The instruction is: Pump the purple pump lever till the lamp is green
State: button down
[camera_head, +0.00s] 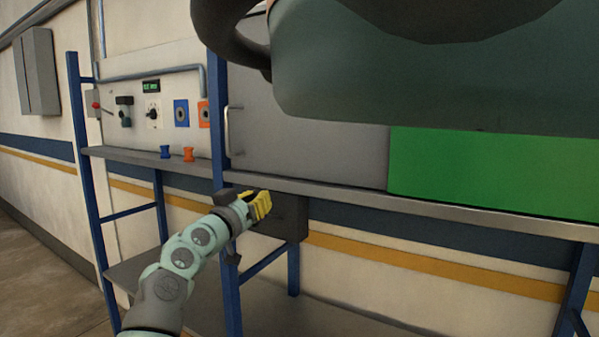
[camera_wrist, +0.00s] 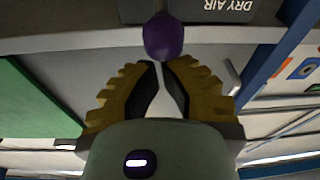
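The purple pump lever shows in the wrist view as a round purple knob (camera_wrist: 163,37), just beyond my fingertips and in front of a dark box marked DRY AIR (camera_wrist: 228,10). My gripper (camera_wrist: 160,64) has yellow ribbed fingers whose tips nearly meet, with nothing held between them. The knob looks apart from the fingertips, but the depth is hard to judge. In the head view my gripper (camera_head: 262,205) is beside the dark box (camera_head: 283,220) under the bench edge, and the purple knob is not visible there. I cannot make out a lamp in either view.
A blue-framed bench (camera_head: 440,208) runs across the head view, with a grey panel and a green panel (camera_head: 480,178) above. A control panel (camera_head: 140,120) with dials stands left. Blue (camera_head: 165,152) and orange (camera_head: 188,154) spools sit on its ledge. A blue post (camera_head: 228,285) is close to my gripper.

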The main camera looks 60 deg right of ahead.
jog(key=shift+a+f+b, duration=0.1)
jog(key=shift+f+b, duration=0.3)
jog(key=shift+b, duration=0.75)
jog(key=shift+a+f+h+b, duration=0.25)
jog(key=shift+h+b, duration=0.25)
jog(key=shift+b, duration=1.05)
jog(key=shift+f+t+b, duration=0.1)
jog(key=shift+t+b, duration=0.2)
jog(key=shift+b, duration=0.1)
notch_tip(320, 180, down, 7)
jog(key=a+h+b, duration=0.2)
jog(key=h+b, duration=0.3)
jog(key=b, duration=3)
jog(key=shift+n+t+b, duration=0.3)
jog(key=shift+b, duration=0.05)
